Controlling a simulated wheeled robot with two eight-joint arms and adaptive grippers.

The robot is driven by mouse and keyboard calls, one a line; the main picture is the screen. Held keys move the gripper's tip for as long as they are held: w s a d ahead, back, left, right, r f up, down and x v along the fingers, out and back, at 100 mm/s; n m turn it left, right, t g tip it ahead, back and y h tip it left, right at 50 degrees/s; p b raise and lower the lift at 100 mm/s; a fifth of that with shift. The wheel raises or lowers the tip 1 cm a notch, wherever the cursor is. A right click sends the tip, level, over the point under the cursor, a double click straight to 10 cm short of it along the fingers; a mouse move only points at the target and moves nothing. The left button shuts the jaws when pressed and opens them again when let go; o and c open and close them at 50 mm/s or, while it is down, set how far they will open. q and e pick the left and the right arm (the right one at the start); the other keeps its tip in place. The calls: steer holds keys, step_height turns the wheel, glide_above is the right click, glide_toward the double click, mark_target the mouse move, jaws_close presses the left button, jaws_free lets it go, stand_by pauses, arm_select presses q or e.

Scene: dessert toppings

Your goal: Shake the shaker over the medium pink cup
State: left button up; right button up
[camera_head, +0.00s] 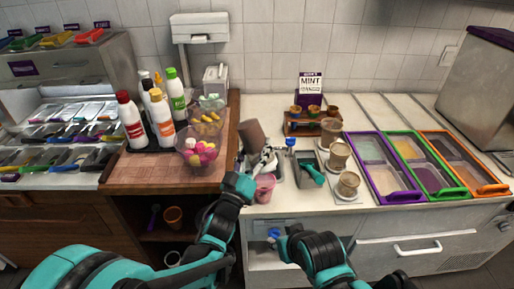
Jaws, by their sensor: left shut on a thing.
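The brown shaker (251,134) is tilted above the left part of the white counter. My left gripper (262,157) is shut on it, just below and to its right. The pink cup (264,187) stands near the counter's front edge, below the shaker and right of my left wrist. My arm hides part of the cup's left side. I cannot make out the cup's contents or whether anything falls from the shaker. My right gripper (275,236) is low in front of the counter, small and dark, and its fingers are unclear.
A teal scoop (313,174) lies in a metal holder right of the cup. Several tan cups (348,184) stand beside it. Purple (414,193), green and orange trays fill the right counter. Glass bowls (184,160) and bottles (131,119) stand on the wooden board at left.

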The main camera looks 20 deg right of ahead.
mark_target(254, 133)
arm_select(q)
steer(key=shift+r+p, duration=2.35)
steer(key=shift+r, duration=0.95)
step_height(254, 133, down, 8)
steer(key=b, duration=0.6)
steer(key=shift+f+b, duration=0.15)
steer(key=shift+b, duration=0.2)
steer(key=shift+r+p, duration=0.25)
steer(key=shift+p, duration=0.05)
steer(key=shift+r+p, duration=3.05)
steer(key=shift+r, duration=0.85)
